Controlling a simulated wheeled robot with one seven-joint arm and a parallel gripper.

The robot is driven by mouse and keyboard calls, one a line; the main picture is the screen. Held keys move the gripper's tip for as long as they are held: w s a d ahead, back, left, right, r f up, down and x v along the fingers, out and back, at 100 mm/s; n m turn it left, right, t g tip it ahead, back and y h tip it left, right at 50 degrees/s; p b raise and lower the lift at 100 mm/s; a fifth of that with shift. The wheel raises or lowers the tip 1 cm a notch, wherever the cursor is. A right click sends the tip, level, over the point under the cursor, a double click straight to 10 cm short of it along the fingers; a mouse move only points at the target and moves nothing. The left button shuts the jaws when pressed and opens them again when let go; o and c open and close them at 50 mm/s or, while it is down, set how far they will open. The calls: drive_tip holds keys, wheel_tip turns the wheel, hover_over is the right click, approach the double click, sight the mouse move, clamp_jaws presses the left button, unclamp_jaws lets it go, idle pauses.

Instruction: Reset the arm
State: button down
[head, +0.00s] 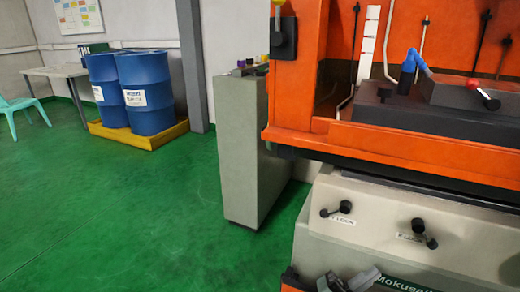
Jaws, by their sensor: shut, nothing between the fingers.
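My gripper (350,281) shows at the bottom edge of the head view, grey and partly cut off by the frame. It is shut and holds nothing. It is in front of the lower beige panel of the spark erosion machine (420,150), and I cannot tell how far it is from that panel. The machine has an orange tank and a beige base with two black-handled levers, the left one (337,210) and the right one (424,234).
A tall grey cabinet (241,150) stands left of the machine. Two blue drums (148,92) stand on a yellow spill pallet (140,136) at the back left. A table (55,71) and a turquoise chair (20,106) are farther left. The green floor (110,210) at left is clear.

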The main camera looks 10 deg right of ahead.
drive_tip(key=s+a+r+g+y, duration=0.75)
drive_tip(key=s+a+y, duration=0.35)
drive_tip(key=y, duration=0.9)
drive_tip(key=a+r+t+y+p, duration=0.2)
drive_tip(key=r+p, duration=0.6)
drive_tip(key=r, duration=0.6)
drive_tip(key=s+a+r+n+t+y+p, duration=0.1)
drive_tip(key=a+r+t+y+p, duration=0.2)
drive_tip(key=r+p, duration=0.6)
wheel_tip(320, 180, up, 6)
drive_tip(key=shift+a+f+t+y+p, duration=0.25)
drive_tip(key=shift+t+y, duration=0.3)
drive_tip(key=shift+y, duration=0.35)
drive_tip(key=shift+s+d, duration=0.1)
